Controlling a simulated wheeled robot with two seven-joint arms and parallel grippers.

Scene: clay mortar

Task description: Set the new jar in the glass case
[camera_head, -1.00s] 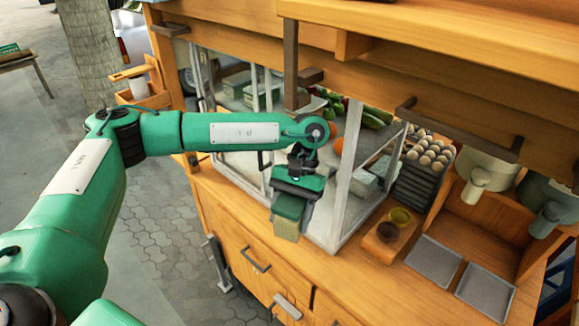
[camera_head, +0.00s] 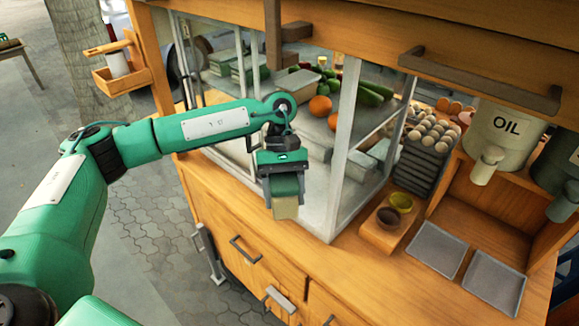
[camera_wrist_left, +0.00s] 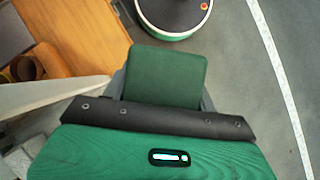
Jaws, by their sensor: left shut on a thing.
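My left gripper (camera_head: 284,193) is shut on a jar (camera_head: 285,209) with a flat green lid and a tan body, held upright in front of the glass case (camera_head: 345,125). In the left wrist view the jar's green lid (camera_wrist_left: 166,75) sits between the fingers, and its body is hidden below. The white-framed glass case stands on the wooden counter. Inside are green-lidded containers (camera_head: 248,68) on the upper level, with oranges (camera_head: 320,106) and green vegetables. The jar is outside the case. My right gripper is not in view.
A wooden holder with small cups (camera_head: 388,217), two grey trays (camera_head: 436,249) and stacked eggs (camera_head: 433,130) are right of the case. An overhead beam with a dark handle (camera_head: 480,78) hangs above. Drawers with handles (camera_head: 246,250) are below the counter.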

